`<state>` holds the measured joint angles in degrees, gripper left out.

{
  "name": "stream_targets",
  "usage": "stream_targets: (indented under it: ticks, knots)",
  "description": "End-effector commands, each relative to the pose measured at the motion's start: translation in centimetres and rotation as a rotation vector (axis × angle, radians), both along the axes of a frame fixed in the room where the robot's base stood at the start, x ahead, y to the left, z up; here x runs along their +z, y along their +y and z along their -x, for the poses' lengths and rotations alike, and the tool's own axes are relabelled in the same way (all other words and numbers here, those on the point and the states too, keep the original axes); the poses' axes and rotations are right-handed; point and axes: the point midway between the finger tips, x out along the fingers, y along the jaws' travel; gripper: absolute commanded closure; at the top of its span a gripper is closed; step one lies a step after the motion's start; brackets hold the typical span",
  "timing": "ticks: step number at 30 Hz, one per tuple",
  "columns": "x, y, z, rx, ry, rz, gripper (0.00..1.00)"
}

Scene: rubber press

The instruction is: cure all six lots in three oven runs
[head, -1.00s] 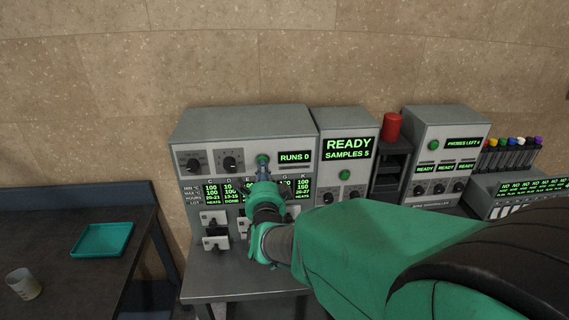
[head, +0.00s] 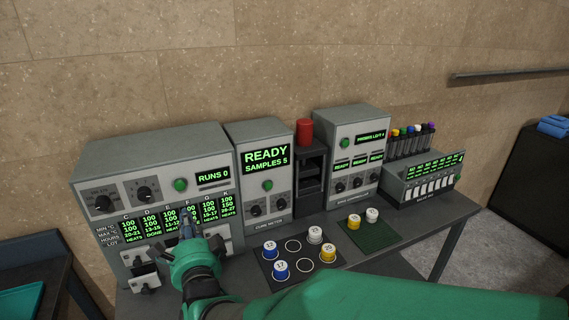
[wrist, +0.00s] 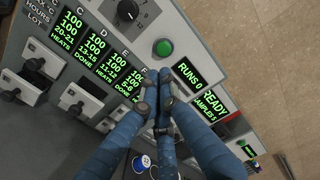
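The oven (head: 165,150) is the grey box at left. Its display reads RUNS 0 (head: 213,176). Its lot table (head: 155,224) shows columns C, D, E, F, G and K; D reads DONE, C, G and K read HEATS. In the wrist view, E reads HEATS and F reads DONE. My gripper (head: 187,214) is before the table, below the button. In the wrist view its fingers (wrist: 158,78) are together, with nothing visible between them.
A black mat (head: 300,262) holds several numbered pots; a green mat (head: 372,238) holds two more.

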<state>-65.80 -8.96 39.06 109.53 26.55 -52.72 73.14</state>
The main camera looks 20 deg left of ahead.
Motion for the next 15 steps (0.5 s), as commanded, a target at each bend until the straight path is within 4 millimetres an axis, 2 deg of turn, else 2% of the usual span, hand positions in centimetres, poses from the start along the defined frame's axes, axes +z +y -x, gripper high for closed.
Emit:
stream_targets:
  ticks: [6,15]
  knots:
    - [0.0,-1.1,1.1,0.000,0.001,0.001,1.00]
    - [0.0,-1.4,1.4,0.000,0.000,0.000,1.00]
